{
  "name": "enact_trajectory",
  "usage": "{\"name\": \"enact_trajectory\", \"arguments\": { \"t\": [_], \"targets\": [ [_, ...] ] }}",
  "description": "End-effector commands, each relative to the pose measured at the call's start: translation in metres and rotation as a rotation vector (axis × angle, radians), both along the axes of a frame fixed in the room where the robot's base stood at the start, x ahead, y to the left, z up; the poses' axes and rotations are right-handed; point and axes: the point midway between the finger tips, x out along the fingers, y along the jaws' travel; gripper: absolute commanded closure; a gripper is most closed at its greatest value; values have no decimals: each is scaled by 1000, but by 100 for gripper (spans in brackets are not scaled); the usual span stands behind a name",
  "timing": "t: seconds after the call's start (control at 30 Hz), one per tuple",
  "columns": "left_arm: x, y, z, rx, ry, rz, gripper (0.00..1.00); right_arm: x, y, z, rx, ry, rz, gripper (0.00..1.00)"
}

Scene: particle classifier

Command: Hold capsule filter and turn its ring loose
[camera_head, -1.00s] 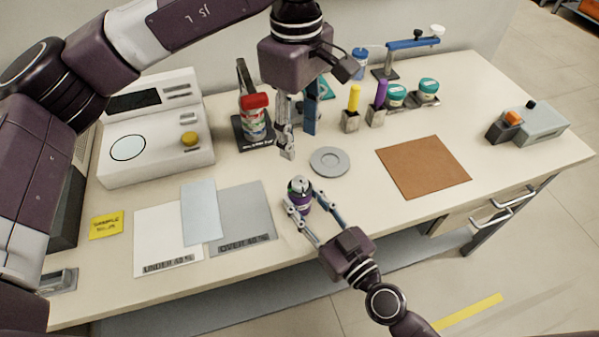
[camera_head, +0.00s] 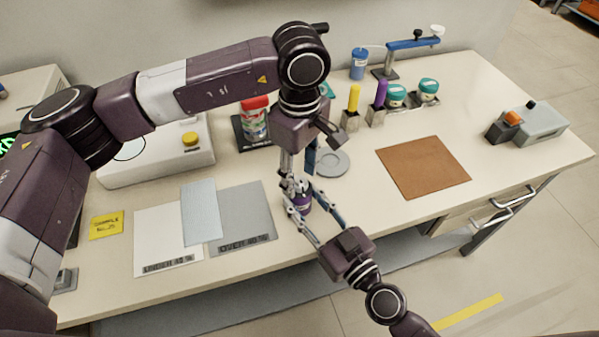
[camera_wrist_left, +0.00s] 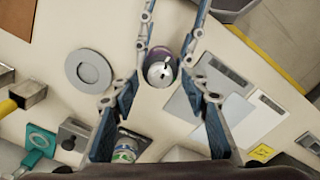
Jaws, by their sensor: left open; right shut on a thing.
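The capsule filter (camera_head: 303,203) is a small purple can with a grey top, upright near the table's front edge. In the left wrist view its grey top ring (camera_wrist_left: 159,74) faces the camera. My right gripper (camera_head: 300,208) is shut on the filter's body from the front right. My left gripper (camera_head: 294,180) points down just above the filter, open, its fingers (camera_wrist_left: 160,90) spread to either side of the top in the left wrist view. Whether the fingers touch the ring cannot be told. The left gripper partly hides the filter's top in the head view.
A grey round dish (camera_head: 333,164) lies close behind the filter. White and grey labelled sheets (camera_head: 240,222) lie to the left, a brown mat (camera_head: 425,167) to the right. A red-lidded jar (camera_head: 254,120) stands behind my left gripper.

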Motion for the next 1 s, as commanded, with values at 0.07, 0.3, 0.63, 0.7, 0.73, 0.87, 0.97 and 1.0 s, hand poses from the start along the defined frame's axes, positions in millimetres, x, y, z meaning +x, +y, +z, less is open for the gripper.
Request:
{"name": "enact_trajectory", "arguments": {
  "t": [0.07,0.3,0.63,0.7,0.73,0.87,0.97,1.0],
  "targets": [
    [0,0,-1,0,0,0,58,0,0,0,0,0,0,100],
    [0,0,-1,0,0,0,65,0,0,0,0,0,0,100],
    [0,0,-1,1,-1,0,100,0,0,0,0,0,0,100],
    [0,0,-1,1,-1,1,100,0,0,0,0,0,0,100],
    [0,0,-1,1,-1,2,100,0,0,0,0,0,0,100],
    [0,0,-1,1,-1,20,100,0,0,0,0,0,0,100],
    [0,0,-1,1,-1,50,100,0,0,0,0,0,0,100],
    [0,0,-1,1,-1,68,100,0,0,0,0,0,0,100]
  ]
}}
